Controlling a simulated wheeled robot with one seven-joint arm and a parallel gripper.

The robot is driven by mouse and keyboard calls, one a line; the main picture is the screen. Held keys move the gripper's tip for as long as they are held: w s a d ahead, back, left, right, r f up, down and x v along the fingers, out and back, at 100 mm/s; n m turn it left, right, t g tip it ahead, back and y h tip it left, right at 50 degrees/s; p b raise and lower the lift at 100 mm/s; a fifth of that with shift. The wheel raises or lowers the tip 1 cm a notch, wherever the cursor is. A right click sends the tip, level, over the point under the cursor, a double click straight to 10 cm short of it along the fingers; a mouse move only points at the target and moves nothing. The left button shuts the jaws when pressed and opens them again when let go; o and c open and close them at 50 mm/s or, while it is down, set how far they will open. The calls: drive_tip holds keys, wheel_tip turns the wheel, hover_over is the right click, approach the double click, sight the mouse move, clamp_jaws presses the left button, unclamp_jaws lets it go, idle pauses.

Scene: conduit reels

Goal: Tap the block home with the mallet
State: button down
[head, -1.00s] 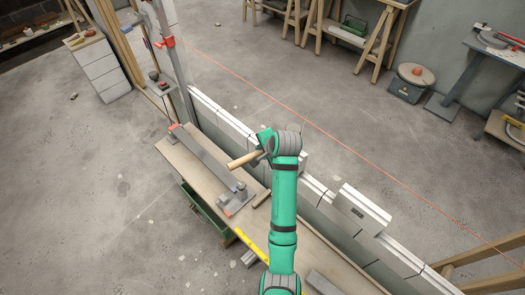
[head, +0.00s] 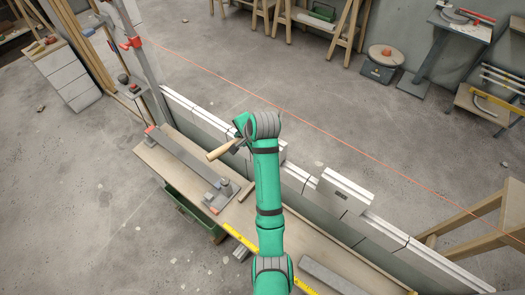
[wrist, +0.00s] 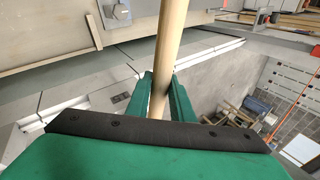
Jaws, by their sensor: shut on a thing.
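My gripper (head: 241,140) is shut on the mallet's round wooden handle (head: 223,150), which sticks out to the left above the bench and the wall. In the wrist view the pale handle (wrist: 170,40) runs up between the two green fingers of my gripper (wrist: 161,85). The mallet's head cannot be made out in either view. A white block (head: 345,188) with a small dark mark sits on top of the low wall, to the right of my gripper and apart from it. Another pale block is partly hidden behind my arm.
A red string line (head: 330,145) stretches beyond the wall. An upright post (head: 145,65) stands at the wall's far end. Open floor lies beyond.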

wheel_tip(320, 180, down, 5)
drive_tip(key=shift+r, duration=2.35)
drive_tip(key=shift+a+r, duration=0.1)
